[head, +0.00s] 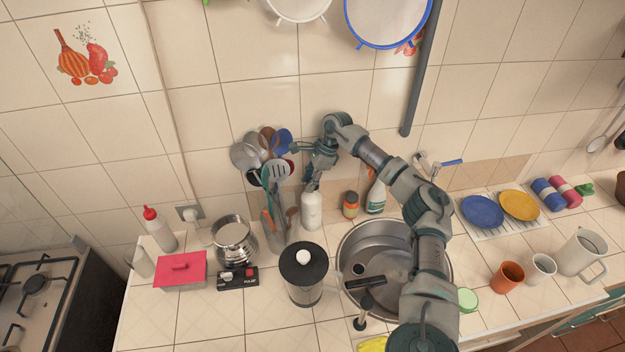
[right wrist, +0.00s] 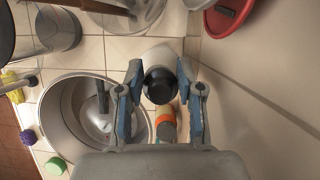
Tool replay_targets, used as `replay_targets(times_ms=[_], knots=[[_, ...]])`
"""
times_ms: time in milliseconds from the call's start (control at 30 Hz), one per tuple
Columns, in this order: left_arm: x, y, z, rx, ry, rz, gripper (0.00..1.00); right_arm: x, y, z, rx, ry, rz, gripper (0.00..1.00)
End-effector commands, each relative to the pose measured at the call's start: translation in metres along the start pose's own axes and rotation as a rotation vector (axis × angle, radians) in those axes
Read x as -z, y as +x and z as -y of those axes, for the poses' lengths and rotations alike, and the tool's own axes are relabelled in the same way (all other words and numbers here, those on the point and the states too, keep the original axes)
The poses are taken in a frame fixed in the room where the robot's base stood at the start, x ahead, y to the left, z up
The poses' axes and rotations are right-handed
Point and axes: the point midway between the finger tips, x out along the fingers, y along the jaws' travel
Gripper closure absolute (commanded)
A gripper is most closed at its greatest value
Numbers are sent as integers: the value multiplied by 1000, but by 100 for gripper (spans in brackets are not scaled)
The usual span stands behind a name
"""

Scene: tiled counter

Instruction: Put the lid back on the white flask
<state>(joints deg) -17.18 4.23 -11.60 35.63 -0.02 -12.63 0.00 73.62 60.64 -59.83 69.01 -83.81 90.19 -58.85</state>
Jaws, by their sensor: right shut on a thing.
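The white flask (head: 312,211) stands upright on the counter, between the utensil holder and the sink. My right gripper (head: 313,180) is directly above the flask, pointing down. In the right wrist view, the right gripper (right wrist: 160,80) is shut on a black round lid (right wrist: 160,88), with one finger on each side. The pale flask (right wrist: 158,54) shows partly behind the lid there. In the head view the lid is mostly hidden by the fingers. I cannot tell whether lid and flask touch. My left gripper is not in view.
The utensil holder (head: 279,235) stands close left of the flask. An orange-labelled jar (head: 350,205) and a spray bottle (head: 376,194) stand to its right. The sink (head: 348,250) lies in front right, the blender jug (head: 304,287) in front. The tiled wall is close behind.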

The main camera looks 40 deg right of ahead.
Motion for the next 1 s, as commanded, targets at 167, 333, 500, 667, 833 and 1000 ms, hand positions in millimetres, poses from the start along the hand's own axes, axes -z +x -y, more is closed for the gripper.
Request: replay_targets(times_ms=[167, 333, 500, 667, 833, 1000], knots=[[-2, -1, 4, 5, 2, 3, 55, 0, -1, 0, -1, -1, 2, 79], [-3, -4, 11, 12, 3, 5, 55, 2, -2, 1, -2, -1, 6, 79], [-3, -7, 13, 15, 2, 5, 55, 0, -3, 1, -2, 0, 7, 79], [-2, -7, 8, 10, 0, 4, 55, -2, -2, 0, -1, 0, 7, 79], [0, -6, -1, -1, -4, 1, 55, -6, -2, -1, 0, -2, 4, 79], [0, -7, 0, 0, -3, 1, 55, -7, -2, -2, 0, -2, 2, 79]])
